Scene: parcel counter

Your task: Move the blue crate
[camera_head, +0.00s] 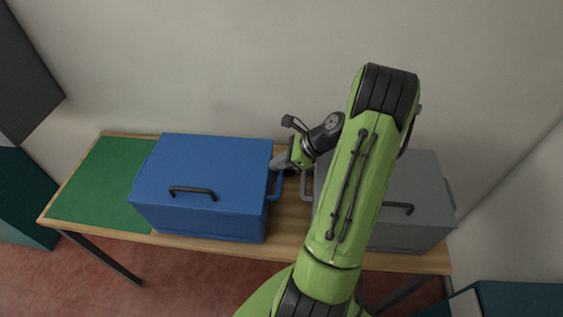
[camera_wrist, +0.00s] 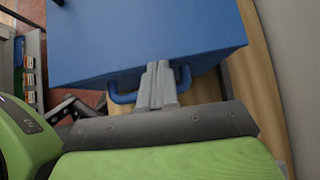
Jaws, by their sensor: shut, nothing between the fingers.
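The blue crate (camera_head: 203,181) stands on the wooden table, its left part over a green mat (camera_head: 92,192). It has a dark handle on its front and a blue side handle on its right. In the wrist view the blue crate (camera_wrist: 145,35) fills the top, with its blue side handle (camera_wrist: 124,98) below. My gripper (camera_head: 278,164) is at the crate's right side by that handle. In the wrist view my gripper (camera_wrist: 158,72) is shut, its fingers over the middle of the handle and close to the crate wall. I cannot tell whether they touch.
A grey crate (camera_head: 428,190) stands on the table's right part, partly hidden behind my arm. A narrow strip of bare wood (camera_head: 290,221) lies between the crates. The wall is close behind the table (camera_head: 190,240). The mat's left part is clear.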

